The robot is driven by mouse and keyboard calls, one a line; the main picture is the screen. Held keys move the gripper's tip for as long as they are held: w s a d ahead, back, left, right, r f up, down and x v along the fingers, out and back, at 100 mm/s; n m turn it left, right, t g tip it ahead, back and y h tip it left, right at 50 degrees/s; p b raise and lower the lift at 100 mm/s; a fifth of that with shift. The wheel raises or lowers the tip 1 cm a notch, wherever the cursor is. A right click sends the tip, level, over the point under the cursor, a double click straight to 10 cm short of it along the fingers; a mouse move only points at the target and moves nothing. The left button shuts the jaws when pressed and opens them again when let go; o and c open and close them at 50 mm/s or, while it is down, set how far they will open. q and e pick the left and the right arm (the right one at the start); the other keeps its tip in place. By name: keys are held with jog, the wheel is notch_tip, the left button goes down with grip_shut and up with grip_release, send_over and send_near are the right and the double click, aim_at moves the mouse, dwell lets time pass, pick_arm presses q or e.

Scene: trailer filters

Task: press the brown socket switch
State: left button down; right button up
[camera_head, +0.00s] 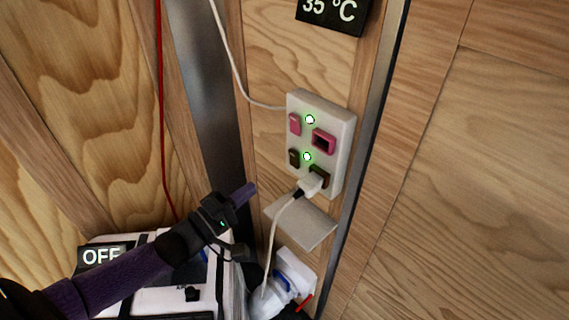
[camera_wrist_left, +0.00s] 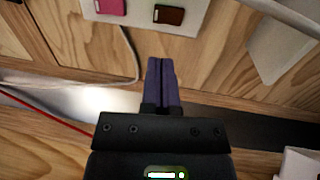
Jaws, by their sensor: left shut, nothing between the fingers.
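The white socket panel (camera_head: 337,110) is mounted on the wooden wall in the head view. Its brown switch (camera_head: 294,158) is at the lower left, beside a glowing green light (camera_head: 307,156). The pink switch (camera_head: 295,124) is above it. In the left wrist view the brown switch (camera_wrist_left: 169,15) is at the top, right of the pink switch (camera_wrist_left: 110,6). My left gripper (camera_head: 248,190) is shut and empty, below and left of the panel, apart from it. Its closed purple fingers (camera_wrist_left: 161,82) point toward the panel. My right gripper is not in view.
A white plug (camera_head: 312,184) sits in the brown socket (camera_head: 321,174), its cable hanging down. The pink socket (camera_head: 324,141) is empty, with another green light (camera_head: 310,119). A small plate (camera_head: 302,226) is below the panel. A white machine with an OFF sign (camera_head: 101,256) stands lower left.

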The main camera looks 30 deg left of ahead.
aim_at(293, 157)
pick_arm(q)
jog(key=b+x, duration=0.2)
jog(key=x, duration=0.7)
jog(key=shift+w+d+f, duration=0.1)
jog(key=shift+w+d, duration=0.05)
jog(key=shift+w, duration=0.25)
jog(key=shift+w+d+b, duration=0.1)
jog(key=shift+w+b, duration=0.2)
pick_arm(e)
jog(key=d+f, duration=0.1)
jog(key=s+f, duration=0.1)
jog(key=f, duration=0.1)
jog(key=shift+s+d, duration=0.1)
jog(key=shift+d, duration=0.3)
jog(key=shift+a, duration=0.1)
